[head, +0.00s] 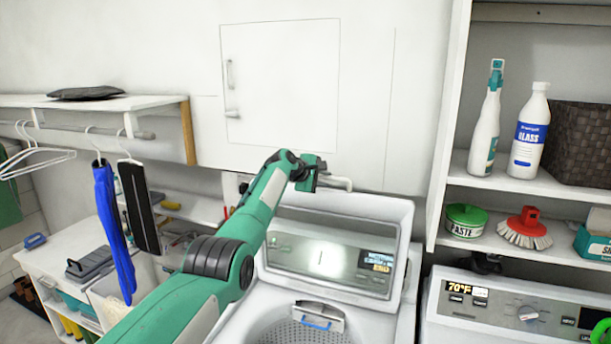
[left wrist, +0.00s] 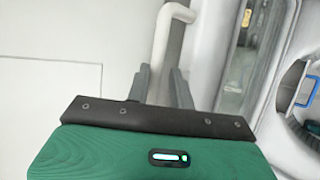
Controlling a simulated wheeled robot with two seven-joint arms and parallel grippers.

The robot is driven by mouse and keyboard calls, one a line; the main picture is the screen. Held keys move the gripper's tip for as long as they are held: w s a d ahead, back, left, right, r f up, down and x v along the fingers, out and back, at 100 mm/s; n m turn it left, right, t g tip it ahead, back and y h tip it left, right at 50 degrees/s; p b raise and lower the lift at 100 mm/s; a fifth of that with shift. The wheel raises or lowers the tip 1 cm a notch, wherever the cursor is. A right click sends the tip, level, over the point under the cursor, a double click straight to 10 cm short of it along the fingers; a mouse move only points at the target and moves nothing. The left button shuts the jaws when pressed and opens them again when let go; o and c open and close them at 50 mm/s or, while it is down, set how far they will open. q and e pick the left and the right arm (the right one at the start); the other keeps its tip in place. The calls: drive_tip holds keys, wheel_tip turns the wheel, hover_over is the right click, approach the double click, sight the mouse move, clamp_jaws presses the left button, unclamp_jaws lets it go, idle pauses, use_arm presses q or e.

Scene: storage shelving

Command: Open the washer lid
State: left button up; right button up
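The white washer (head: 245,318) stands at the lower middle of the head view. Its lid (head: 384,212) is raised upright, a white frame with a clear window; the control panel (head: 330,262) shows through it. The drum opening (head: 285,331) is uncovered below. My left gripper (head: 318,176) is at the lid's top left edge, close to the wall. The lid's white frame (left wrist: 208,58) is just right of the fingers. My right gripper is not in view.
A second machine (head: 458,322) and shelves with bottles (head: 528,133) stand at right. Hangers with clothes (head: 113,230) hang at left.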

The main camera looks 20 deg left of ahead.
use_arm(q)
drive_tip(key=b+v, duration=0.7)
drive_tip(key=v, duration=0.6)
drive_tip(key=shift+s, duration=0.2)
